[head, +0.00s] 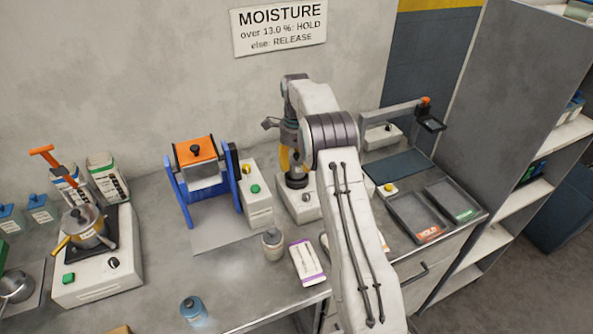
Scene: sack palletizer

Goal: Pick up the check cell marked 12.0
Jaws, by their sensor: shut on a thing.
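My gripper (288,158) points down over a white device (298,206) with a dark round top, near the middle of the bench in the head view. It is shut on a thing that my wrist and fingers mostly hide. A yellow part shows at the gripper, just above the dark round top; I cannot tell whether it belongs to the held thing. No 12.0 marking can be read, so I cannot tell whether the held thing is the check cell. I also cannot tell whether it touches the device.
A blue-framed machine (198,183) with an orange lid stands left of my gripper. A grey jar (272,244) and a purple-white box (306,262) stand in front. A blue jar (194,310) is at the front edge. A HOLD tray (408,222) lies right of my arm.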

